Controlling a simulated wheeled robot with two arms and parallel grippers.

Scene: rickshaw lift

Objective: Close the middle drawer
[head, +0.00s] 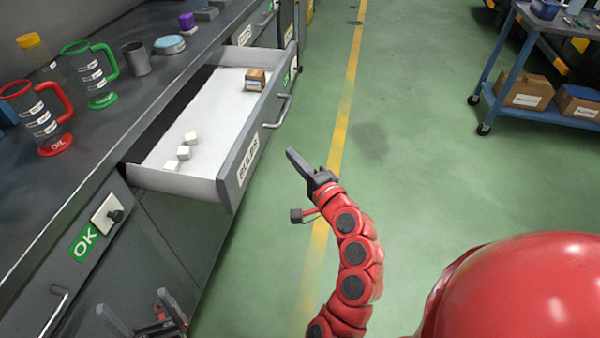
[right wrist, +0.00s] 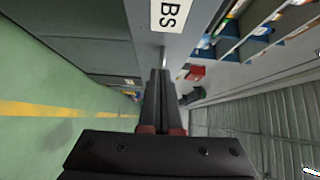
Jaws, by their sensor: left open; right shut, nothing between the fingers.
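An open grey drawer (head: 225,182) labelled BULBS sticks out from the workbench in the head view. It has a white floor, a metal handle (head: 284,112) on its front, several small white blocks and a small brown box (head: 255,79) inside. My right gripper (head: 291,156) is shut and empty, just out in front of the drawer front, apart from it in the head view. In the right wrist view its fingers (right wrist: 160,75) point at the drawer front (right wrist: 192,15), below the label; contact cannot be told. My left gripper (head: 136,306) is open and empty at the bottom left, near the cabinet.
The benchtop (head: 130,105) holds a red jug (head: 42,115), a green jug (head: 95,72), a grey cup (head: 136,58) and a round tin (head: 170,44). A blue cart (head: 515,98) with boxes stands at the far right. The green floor before the drawer is clear.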

